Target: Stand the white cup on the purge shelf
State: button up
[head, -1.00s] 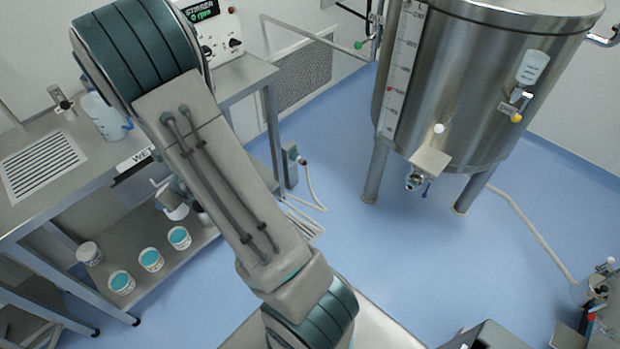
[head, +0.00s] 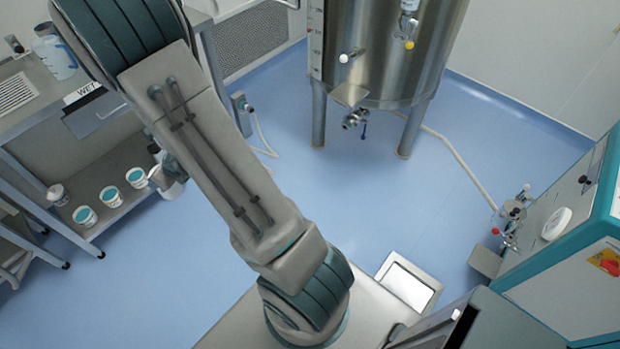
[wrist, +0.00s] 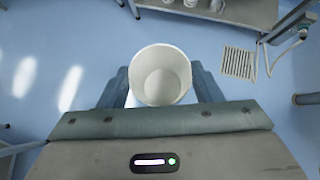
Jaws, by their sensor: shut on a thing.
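The white cup (wrist: 160,88) is between the two fingers of my gripper (wrist: 159,73) in the wrist view. Its open mouth faces the wrist camera and it looks empty, with the blue floor beyond it. In the head view my gripper is mostly hidden behind my arm. A small grey shelf (head: 486,262) juts from the machine at the right, below a valve with a red knob. It looks bare and may be the purge shelf; I see no label on it. My gripper is well to the left of it.
A steel tank (head: 385,50) on legs stands at the back, with a small plate (head: 350,95) above its outlet. The teal and white machine (head: 570,245) fills the right. Several tubs (head: 110,196) stand on the left bench's lower shelf. Open blue floor (head: 390,190) lies between.

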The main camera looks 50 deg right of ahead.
aim_at(486, 260)
jog(key=u, duration=0.55)
jog(key=k, duration=2.75)
jog(key=z, duration=1.8)
jog(key=i, duration=0.5)
